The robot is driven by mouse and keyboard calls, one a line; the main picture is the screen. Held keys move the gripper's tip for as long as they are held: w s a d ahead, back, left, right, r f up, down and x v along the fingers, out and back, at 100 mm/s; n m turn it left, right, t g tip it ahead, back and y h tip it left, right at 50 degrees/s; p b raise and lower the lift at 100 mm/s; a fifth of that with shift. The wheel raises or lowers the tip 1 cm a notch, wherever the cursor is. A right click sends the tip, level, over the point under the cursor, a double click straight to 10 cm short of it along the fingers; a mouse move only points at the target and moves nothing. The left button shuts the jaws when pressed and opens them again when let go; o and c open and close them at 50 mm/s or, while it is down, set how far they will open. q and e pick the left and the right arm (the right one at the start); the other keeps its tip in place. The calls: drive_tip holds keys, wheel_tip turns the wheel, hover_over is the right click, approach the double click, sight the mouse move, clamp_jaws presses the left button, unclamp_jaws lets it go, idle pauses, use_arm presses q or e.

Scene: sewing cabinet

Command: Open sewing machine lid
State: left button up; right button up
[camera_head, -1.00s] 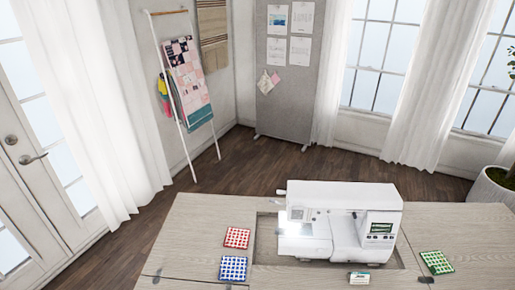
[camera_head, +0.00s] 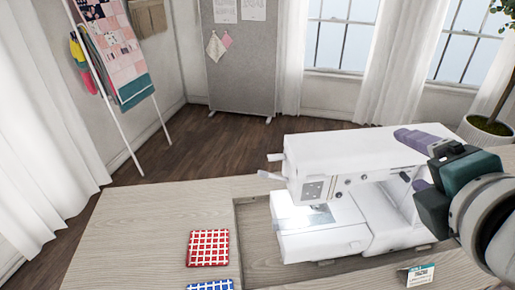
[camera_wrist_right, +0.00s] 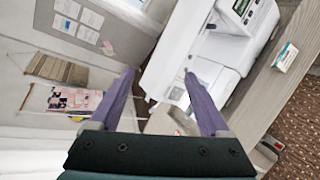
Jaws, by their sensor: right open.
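The white sewing machine (camera_head: 322,164) stands upright in the recess of the wooden table, with its work light lit at the left. Its lid, the long white top (camera_head: 350,143), looks closed. My right gripper (camera_head: 410,160) comes in from the right with its purple fingers spread and nothing between them. In the picture the fingers overlap the right end of the machine; I cannot tell whether they touch it. The right wrist view also shows the machine (camera_wrist_right: 178,45) beyond and between the open fingers (camera_wrist_right: 159,76). My left gripper is not in view.
On the wooden table (camera_head: 140,225) lie a red checked fabric square (camera_head: 208,248) and a blue one (camera_head: 212,285). A small white-and-teal box (camera_head: 420,275) stands near the machine's front right. The table's left part is clear.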

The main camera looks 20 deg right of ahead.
wheel_tip(320, 180, down, 9)
drive_tip(key=w+n+t+b, duration=0.2)
drive_tip(key=n+t+b, duration=0.1)
drive_tip(key=n+b, duration=0.4)
drive_tip(key=n+t+y+b, duration=0.3)
drive_tip(key=n+b, duration=0.5)
drive_tip(key=b, duration=0.2)
approach(318, 180)
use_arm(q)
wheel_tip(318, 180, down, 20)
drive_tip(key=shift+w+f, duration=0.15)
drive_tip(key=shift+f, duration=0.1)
use_arm(e)
drive_tip(key=x, duration=0.8)
drive_tip(key=shift+n, duration=0.4)
drive_tip(key=shift+d+f, duration=0.1)
clamp_jaws()
